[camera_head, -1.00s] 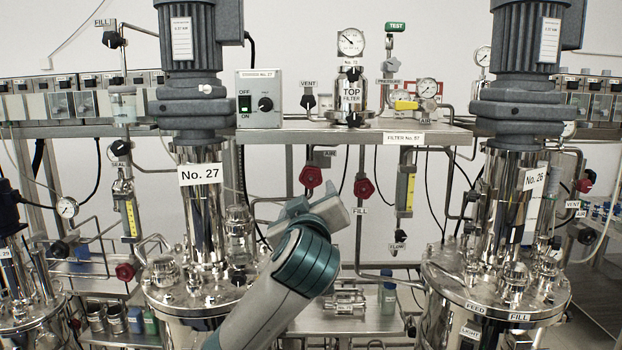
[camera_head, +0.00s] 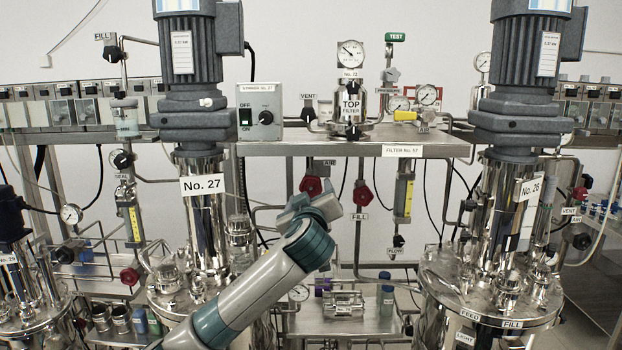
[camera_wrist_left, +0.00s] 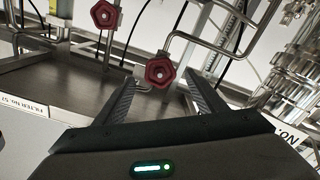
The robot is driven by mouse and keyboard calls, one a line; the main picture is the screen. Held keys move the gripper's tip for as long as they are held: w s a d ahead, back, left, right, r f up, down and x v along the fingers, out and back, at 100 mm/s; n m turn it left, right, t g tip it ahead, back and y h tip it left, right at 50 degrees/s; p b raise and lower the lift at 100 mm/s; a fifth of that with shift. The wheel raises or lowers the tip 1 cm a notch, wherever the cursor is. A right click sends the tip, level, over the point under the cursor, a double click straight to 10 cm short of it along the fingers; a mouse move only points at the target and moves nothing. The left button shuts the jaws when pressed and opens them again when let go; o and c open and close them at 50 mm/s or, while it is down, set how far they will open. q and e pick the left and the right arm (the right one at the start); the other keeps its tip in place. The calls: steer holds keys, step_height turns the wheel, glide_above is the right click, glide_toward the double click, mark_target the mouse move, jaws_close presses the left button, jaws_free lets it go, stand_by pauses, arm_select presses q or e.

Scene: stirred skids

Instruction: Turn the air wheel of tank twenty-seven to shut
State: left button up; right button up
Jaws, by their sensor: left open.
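The air wheel of tank 27 is a dark red knob (camera_head: 311,185) under the shelf, right of the tank marked No. 27 (camera_head: 205,186), near a small AIR label. My left gripper (camera_head: 313,204) is raised just in front of and below this wheel, partly covering its lower side. In the left wrist view, which looks turned over, a red wheel (camera_wrist_left: 160,71), seemingly the same one, sits between and beyond the fingertips (camera_wrist_left: 160,84). The fingers are open, apart and empty; no contact shows. My right gripper is out of view.
A second red wheel (camera_head: 362,195), labelled FILL, hangs close on the right; it also shows in the left wrist view (camera_wrist_left: 104,14). The shelf edge (camera_head: 330,148) runs above. Thin pipes and cables surround the wheels. Tank No. 26 (camera_head: 530,188) stands at right.

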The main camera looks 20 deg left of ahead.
mark_target(311, 188)
arm_select(q)
steer(key=p+x, duration=0.2)
steer(key=x, duration=0.3)
steer(key=shift+r, duration=0.1)
steer(key=shift+w+a+p, duration=0.2)
steer(key=shift+w+p, duration=0.15)
steer(key=shift+w, duration=0.3)
steer(key=c, duration=1)
